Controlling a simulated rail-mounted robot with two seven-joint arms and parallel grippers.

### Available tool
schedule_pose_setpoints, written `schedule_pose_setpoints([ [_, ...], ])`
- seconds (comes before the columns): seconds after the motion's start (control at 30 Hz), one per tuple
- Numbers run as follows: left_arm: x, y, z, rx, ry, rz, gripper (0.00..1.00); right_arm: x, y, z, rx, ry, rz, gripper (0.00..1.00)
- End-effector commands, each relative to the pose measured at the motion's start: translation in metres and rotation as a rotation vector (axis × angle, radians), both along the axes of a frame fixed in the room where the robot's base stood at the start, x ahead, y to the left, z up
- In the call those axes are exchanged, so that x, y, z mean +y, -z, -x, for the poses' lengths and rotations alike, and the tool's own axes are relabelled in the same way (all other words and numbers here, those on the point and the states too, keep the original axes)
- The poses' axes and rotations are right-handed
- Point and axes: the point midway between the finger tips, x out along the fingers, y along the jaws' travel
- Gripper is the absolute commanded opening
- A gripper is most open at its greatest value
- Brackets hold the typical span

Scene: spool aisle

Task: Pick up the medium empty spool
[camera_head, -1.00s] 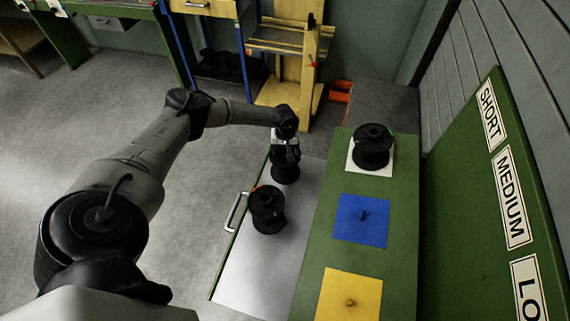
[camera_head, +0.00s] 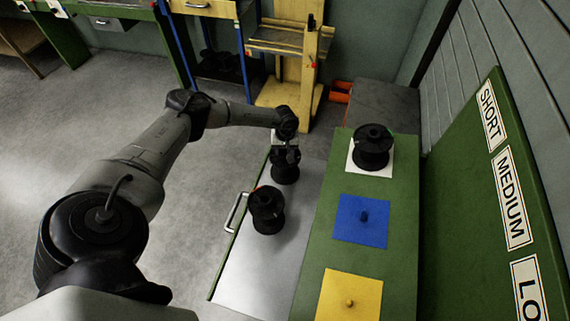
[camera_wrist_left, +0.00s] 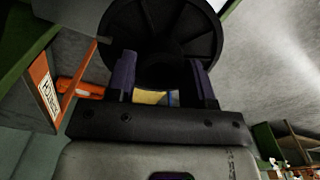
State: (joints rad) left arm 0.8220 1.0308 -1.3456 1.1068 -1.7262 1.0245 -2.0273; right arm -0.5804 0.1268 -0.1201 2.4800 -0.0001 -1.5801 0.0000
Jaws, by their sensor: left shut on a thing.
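Two black spools are at the metal drawer surface (camera_head: 240,275), a far one (camera_head: 285,168) and a near one (camera_head: 267,211). My left gripper (camera_head: 289,152) is shut on the far spool from above. The left wrist view shows this spool (camera_wrist_left: 165,25) between the two fingers, its wide round flange beyond them. I cannot tell whether it still touches the metal surface. The near spool stands upright and apart from the gripper. Which one is medium is not marked on the spools. My right gripper is not in view.
A green board (camera_head: 510,265) with length labels stands at the right.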

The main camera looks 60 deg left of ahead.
Motion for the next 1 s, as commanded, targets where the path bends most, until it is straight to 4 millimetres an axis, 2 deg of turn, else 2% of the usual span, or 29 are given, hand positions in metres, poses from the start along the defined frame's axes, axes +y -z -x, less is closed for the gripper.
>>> schedule_pose_setpoints([
  [0.1, 0.000, -0.001, 0.000, -0.001, 0.000, 0.001, 0.01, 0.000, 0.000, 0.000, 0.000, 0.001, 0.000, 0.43],
  [0.47, 0.000, -0.008, -0.001, -0.002, 0.000, 0.000, 0.01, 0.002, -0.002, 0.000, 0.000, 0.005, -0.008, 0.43],
  [0.57, 0.000, -0.019, -0.001, -0.002, 0.001, 0.001, 0.01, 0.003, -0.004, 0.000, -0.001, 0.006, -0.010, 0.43],
  [0.7, 0.000, -0.044, -0.001, -0.003, 0.001, 0.001, 0.01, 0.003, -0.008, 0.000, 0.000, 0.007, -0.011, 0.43],
  [1.0, -0.060, -0.079, -0.020, -0.003, 0.006, 0.003, 0.01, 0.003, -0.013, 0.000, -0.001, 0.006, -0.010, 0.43],
])
